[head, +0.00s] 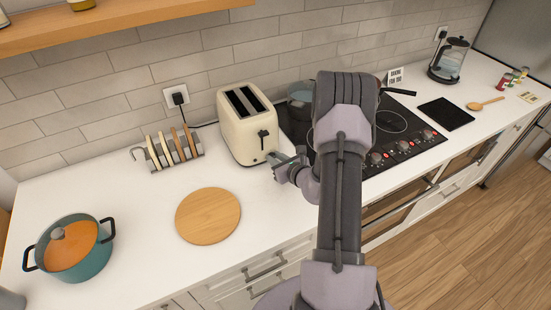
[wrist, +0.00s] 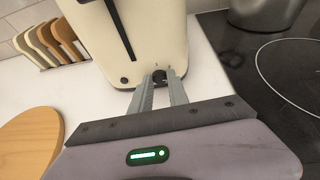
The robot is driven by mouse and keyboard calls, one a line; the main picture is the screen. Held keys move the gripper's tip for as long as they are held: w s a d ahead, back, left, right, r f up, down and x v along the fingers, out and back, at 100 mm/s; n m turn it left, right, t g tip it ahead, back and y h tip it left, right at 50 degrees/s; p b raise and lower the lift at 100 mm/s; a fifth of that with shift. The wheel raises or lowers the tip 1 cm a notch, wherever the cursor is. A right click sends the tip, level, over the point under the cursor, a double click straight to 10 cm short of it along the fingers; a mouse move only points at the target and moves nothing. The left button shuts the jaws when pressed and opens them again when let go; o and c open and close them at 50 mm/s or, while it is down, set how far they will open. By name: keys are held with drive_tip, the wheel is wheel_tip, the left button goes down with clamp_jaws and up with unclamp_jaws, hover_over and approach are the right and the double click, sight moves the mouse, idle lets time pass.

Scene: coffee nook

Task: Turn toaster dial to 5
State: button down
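The cream toaster (head: 240,130) stands on the white counter, left of the cooktop. Its dark lever slot shows on the front in the wrist view. The small dark toaster dial (wrist: 160,77) is low on the toaster's front (wrist: 135,35), right of the slot. My gripper (head: 284,163) is at the toaster's lower front. In the wrist view its fingers (wrist: 160,84) lie on either side of the dial with little gap, and look shut on it. The fingertips hide the dial's sides. Small marks show above the dial, but the pointer and setting are not readable.
A round wooden board (head: 208,215) lies in front left of the toaster. A teal pot (head: 88,262) stands far left.

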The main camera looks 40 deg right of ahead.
idle(0.3)
drive_tip(key=m, duration=0.1)
drive_tip(key=m+y, duration=0.2)
drive_tip(key=shift+s+d+f+t, duration=0.15)
drive_tip(key=shift+d+t, duration=0.1)
drive_tip(key=shift+t, duration=0.15)
drive_tip(key=shift+d+f+m+t+y+b, duration=0.1)
drive_tip(key=shift+m+t+y+b, duration=0.45)
drive_tip(key=shift+m, duration=0.95)
drive_tip(key=shift+y, duration=0.35)
drive_tip(key=c, duration=1.3)
unclamp_jaws()
